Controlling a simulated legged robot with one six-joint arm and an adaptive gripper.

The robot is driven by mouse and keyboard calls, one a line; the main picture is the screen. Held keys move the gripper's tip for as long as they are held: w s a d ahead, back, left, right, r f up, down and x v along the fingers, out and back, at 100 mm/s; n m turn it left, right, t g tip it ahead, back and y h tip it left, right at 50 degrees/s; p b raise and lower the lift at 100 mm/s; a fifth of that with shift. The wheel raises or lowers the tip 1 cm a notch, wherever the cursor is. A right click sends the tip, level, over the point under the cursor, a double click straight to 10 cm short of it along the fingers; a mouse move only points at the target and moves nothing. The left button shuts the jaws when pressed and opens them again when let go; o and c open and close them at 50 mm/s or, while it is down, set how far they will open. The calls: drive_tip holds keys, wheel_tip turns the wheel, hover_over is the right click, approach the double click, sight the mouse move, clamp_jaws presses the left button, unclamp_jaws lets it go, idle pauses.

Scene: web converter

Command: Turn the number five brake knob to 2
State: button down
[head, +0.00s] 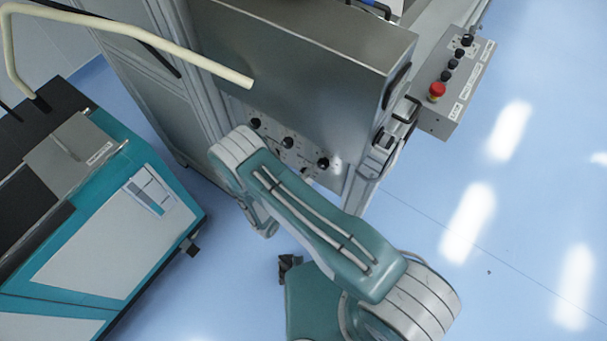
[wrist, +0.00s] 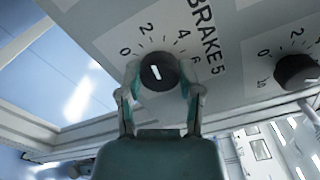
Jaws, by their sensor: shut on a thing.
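The number five brake knob (wrist: 164,82) is a round black knob with a white mark, on a pale panel labelled "BRAKE 5" in the wrist view. Its dial has the numbers 0, 2, 4 and 6 in sight. The white mark tilts up and left, roughly toward the 2; its exact setting is hard to tell. My gripper (wrist: 159,72) is shut on this knob, one finger at each side. In the head view my arm covers the gripper, and I cannot tell the held knob there.
Another black dial knob (wrist: 295,70) sits to the right in the wrist view. The head view shows several panel knobs (head: 288,142) under a metal housing (head: 300,50). A control box (head: 455,85) with a red button is at right, a teal cabinet (head: 100,240) at left.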

drive_tip(key=shift+w+a, duration=0.15)
drive_tip(key=shift+c, duration=1.3)
unclamp_jaws()
drive_tip(key=shift+f, duration=0.1)
drive_tip(key=v, duration=1.2)
drive_tip(key=shift+a, duration=0.1)
